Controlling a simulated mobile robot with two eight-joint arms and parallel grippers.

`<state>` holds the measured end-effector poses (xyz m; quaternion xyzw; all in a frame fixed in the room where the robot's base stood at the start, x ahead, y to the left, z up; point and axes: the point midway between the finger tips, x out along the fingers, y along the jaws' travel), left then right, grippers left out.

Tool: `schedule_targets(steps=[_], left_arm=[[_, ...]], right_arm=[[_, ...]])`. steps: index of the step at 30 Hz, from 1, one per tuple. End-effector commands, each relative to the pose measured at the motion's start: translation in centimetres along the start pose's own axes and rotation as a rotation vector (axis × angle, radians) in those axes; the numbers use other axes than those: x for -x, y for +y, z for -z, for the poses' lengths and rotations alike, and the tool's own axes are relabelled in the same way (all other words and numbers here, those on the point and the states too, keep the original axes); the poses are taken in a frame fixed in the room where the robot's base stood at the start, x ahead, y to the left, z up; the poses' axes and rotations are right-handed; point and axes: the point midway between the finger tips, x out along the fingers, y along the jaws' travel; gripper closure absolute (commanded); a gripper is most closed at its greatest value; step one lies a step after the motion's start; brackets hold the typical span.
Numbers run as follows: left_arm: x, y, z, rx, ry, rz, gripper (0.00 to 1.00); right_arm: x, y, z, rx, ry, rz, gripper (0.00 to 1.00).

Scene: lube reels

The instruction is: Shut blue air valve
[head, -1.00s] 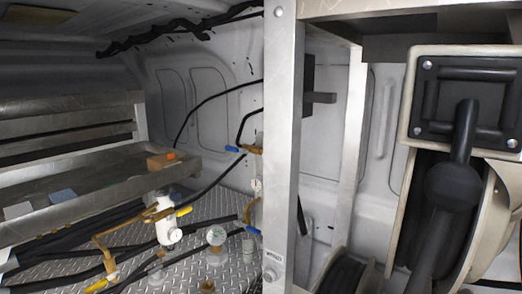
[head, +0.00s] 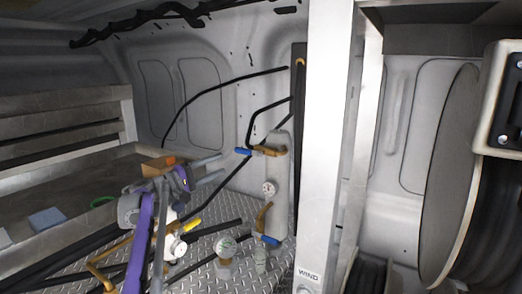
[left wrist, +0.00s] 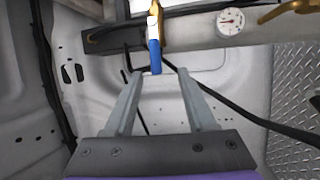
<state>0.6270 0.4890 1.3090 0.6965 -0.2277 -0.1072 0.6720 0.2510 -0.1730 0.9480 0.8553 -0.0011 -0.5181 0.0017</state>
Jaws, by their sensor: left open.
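The upper blue valve handle (head: 243,151) sits on a brass fitting (head: 268,151) at the top of a grey vertical pipe, and points left. A second blue handle (head: 270,239) is at the pipe's lower end. My left gripper (head: 222,168) is open and empty, a little left of and below the upper handle's tip. In the left wrist view a blue handle (left wrist: 155,55) with a white part hangs at the fingertips' end, between the two open fingers (left wrist: 161,75) as seen. Contact cannot be told. My right gripper is out of view.
A white vertical post (head: 328,150) and large reel (head: 455,180) stand to the right. A gauge (head: 268,188) is on the pipe. A yellow-handled valve (head: 190,227) is low, behind my left arm. Black hoses (head: 215,91) cross the wall. A shelf (head: 60,190) is at left.

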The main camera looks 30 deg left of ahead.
Motion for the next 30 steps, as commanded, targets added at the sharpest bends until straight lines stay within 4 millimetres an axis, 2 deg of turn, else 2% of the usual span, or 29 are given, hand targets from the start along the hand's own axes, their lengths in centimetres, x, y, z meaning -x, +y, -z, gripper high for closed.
schedule_targets(steps=[3,7,15,21,30], left_arm=[[0.2,0.5,0.9,0.002,0.01,-0.024,0.44],[-1.0,0.6,0.9,0.002,0.009,-0.027,0.44],[-6.2,0.9,0.9,0.001,0.008,-0.027,0.44],[-9.2,0.9,0.9,0.002,0.009,-0.026,0.44],[-10.4,0.7,0.9,0.002,0.011,-0.024,0.44]], right_arm=[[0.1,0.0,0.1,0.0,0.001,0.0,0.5],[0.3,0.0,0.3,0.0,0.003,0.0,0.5],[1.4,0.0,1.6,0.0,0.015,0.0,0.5],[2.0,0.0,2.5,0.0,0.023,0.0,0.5],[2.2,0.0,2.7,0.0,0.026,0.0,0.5]])
